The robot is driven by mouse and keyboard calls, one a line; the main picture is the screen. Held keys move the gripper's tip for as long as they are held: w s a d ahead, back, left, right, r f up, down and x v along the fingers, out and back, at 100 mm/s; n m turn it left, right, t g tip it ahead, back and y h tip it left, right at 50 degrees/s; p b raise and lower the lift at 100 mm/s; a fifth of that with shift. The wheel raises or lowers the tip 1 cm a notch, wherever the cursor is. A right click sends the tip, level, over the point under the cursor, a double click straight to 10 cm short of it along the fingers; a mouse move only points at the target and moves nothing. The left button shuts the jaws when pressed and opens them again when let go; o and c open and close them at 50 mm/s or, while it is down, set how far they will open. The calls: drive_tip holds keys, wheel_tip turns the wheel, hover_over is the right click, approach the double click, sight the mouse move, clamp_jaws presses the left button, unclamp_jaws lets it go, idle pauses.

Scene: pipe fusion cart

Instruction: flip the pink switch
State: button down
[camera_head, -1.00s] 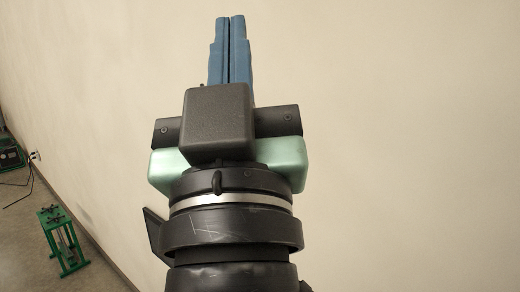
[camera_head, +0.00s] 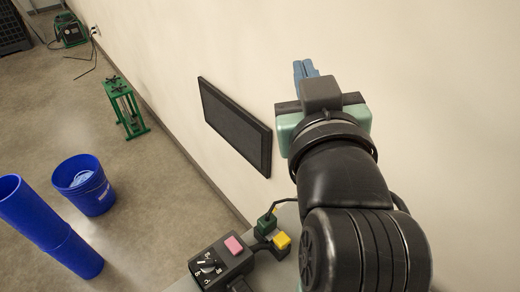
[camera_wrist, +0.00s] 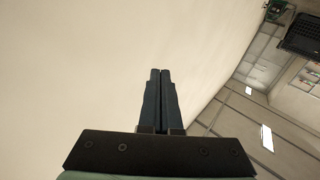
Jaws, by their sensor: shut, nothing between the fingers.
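The pink switch (camera_head: 234,245) sits on top of a dark control box (camera_head: 222,264) at the bottom of the head view, left of my arm. My gripper (camera_head: 305,69) is up and to the right of it, well apart, with its blue fingers together and empty in front of the pale wall. The wrist view shows the shut fingers (camera_wrist: 160,75) against the wall; the switch is not in that view.
A yellow button (camera_head: 281,240) and a green part (camera_head: 266,223) are right of the box. A dark panel (camera_head: 236,125) hangs on the wall. Blue bucket (camera_head: 85,186), blue cylinder (camera_head: 48,225) and green stand (camera_head: 124,105) are on the floor at left.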

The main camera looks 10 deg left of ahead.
drive_tip(key=s+a+f+n+g+y+b, duration=0.1)
drive_tip(key=s+f+n+g, duration=0.1)
drive_tip(key=f, duration=0.6)
drive_tip(key=s+a+f+n+g+y+b, duration=0.1)
drive_tip(key=s+f+g, duration=0.3)
drive_tip(key=f, duration=0.5)
drive_tip(key=s+a+f+n+g+y+b, duration=0.1)
drive_tip(key=s+f+g, duration=0.3)
drive_tip(key=f, duration=0.5)
drive_tip(key=shift+a+f+n+g, duration=0.25)
drive_tip(key=shift+a+n+g, duration=0.25)
drive_tip(key=shift+n+g, duration=0.4)
drive_tip(key=shift+f, duration=0.1)
hover_over(230, 239)
drive_tip(key=s+d, duration=0.2)
wheel_tip(230, 239, down, 7)
drive_tip(key=shift+w+f+p, duration=0.15)
drive_tip(key=shift+p, duration=0.15)
wheel_tip(230, 239, down, 2)
drive_tip(key=shift+d+f, duration=0.1)
drive_tip(key=shift+f, duration=0.7)
